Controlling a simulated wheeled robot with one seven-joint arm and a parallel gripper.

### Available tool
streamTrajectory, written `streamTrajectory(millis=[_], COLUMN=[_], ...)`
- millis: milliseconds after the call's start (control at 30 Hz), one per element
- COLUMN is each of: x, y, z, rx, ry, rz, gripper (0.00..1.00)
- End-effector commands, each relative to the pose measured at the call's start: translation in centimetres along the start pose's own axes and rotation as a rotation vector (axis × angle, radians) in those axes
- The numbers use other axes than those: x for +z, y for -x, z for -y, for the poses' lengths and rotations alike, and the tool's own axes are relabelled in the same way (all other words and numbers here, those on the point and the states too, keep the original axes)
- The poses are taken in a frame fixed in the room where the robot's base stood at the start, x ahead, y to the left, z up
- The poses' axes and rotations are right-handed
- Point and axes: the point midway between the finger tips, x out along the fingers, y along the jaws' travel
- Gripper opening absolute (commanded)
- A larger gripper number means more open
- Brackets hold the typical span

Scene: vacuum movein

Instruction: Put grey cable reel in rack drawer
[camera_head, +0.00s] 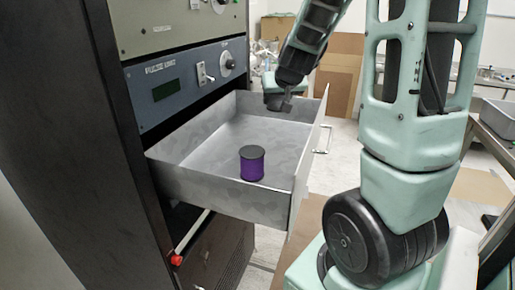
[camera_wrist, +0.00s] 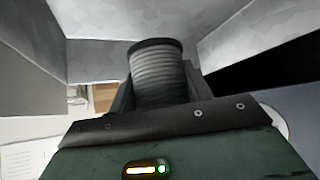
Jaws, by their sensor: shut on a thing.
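The grey cable reel (camera_wrist: 158,76), ribbed with a dark rim, sits between the fingers of my gripper (camera_wrist: 160,92) in the wrist view. My gripper (camera_head: 278,103) is shut on it. In the head view my gripper is over the far part of the open rack drawer (camera_head: 205,183), around the height of its rim; I cannot clearly make out the reel there. The drawer is a grey metal box pulled out of the rack. Its walls (camera_wrist: 225,45) also show around the reel in the wrist view. I cannot tell whether the reel touches the drawer floor.
A purple reel with a dark top (camera_head: 252,164) stands upright in the near part of the drawer. The drawer front has a handle (camera_head: 322,139). The dark rack (camera_head: 65,130) with instrument panels (camera_head: 185,82) stands at left. A table with a grey tray (camera_head: 498,118) is at right.

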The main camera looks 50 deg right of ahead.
Motion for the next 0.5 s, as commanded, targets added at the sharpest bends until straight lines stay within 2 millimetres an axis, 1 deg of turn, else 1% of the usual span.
streamTrajectory(millis=[33,233,367,500], x=[0.8,3.2,4.1,4.3], y=[-0.8,-3.2,-4.1,-4.4], z=[0.0,-0.1,-0.1,0.0], rx=[0.001,0.002,0.001,0.001], ry=[0.000,-0.001,0.000,0.000], rz=[0.000,0.000,-0.001,-0.001], gripper=[0.23,0.23,0.23,0.23])
